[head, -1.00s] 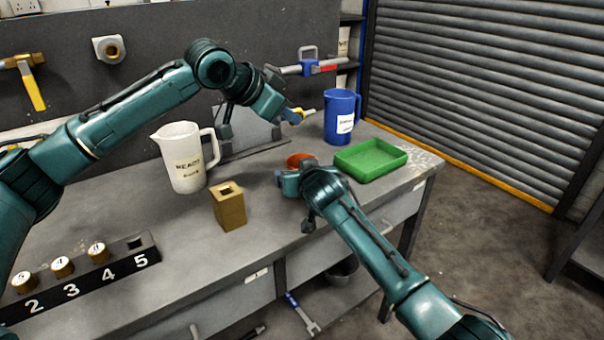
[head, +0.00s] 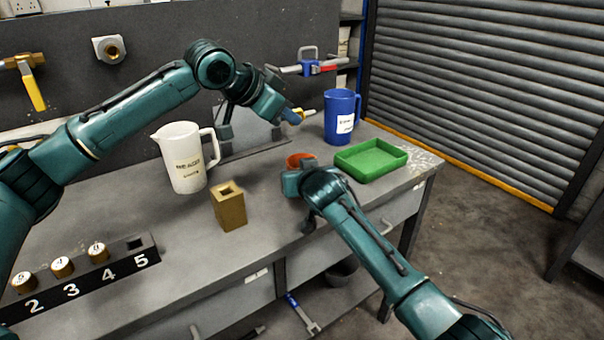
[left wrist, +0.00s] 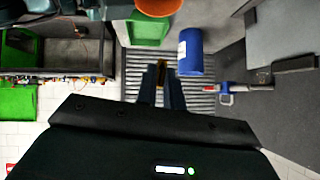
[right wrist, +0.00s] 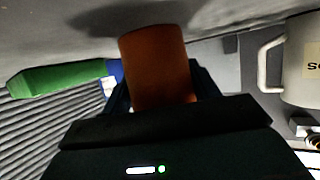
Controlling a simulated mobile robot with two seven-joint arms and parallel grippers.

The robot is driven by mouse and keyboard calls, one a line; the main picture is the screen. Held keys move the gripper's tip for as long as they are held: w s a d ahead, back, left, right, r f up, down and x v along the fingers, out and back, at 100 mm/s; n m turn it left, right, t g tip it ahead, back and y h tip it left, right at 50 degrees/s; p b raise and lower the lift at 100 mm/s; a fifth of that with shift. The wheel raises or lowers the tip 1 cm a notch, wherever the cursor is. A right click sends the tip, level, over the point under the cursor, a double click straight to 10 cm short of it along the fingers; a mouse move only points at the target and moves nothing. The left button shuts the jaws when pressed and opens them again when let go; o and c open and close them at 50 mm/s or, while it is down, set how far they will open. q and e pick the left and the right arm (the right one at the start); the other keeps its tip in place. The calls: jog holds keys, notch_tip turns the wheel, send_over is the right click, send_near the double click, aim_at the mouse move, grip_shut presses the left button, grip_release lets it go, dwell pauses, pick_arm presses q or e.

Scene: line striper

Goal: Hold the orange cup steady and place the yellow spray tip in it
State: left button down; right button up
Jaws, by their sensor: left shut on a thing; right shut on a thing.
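The orange cup (head: 297,160) is mostly hidden behind my right gripper (head: 293,180) in the head view. In the right wrist view the orange cup (right wrist: 157,68) stands between the fingers, and my right gripper is shut on it. My left gripper (head: 294,116) is shut on the yellow spray tip (head: 307,113), above the bench and higher than the cup. In the left wrist view the spray tip (left wrist: 160,68) shows between the two fingertips, and part of the cup (left wrist: 158,6) shows at the top edge, apart from the tip.
A green tray (head: 370,162) lies right of the cup, with a blue jug (head: 340,118) behind it. A white jug (head: 183,160) and a brass-coloured block (head: 229,208) stand to the left. A black numbered rack (head: 85,275) is at the front left.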

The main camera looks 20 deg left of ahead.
aim_at(289, 160)
pick_arm(q)
jog(key=shift+f, duration=5.3)
jog(key=c, duration=1.5)
grip_release()
jog(key=shift+s+d+f, duration=0.1)
jog(key=shift+o, duration=0.2)
jog(key=shift+f, duration=0.1)
jog(key=shift+s, duration=0.1)
jog(key=v, duration=1.2)
jog(key=shift+r, duration=0.4)
pick_arm(e)
jog(key=o, duration=1.1)
jog(key=shift+c, duration=0.2)
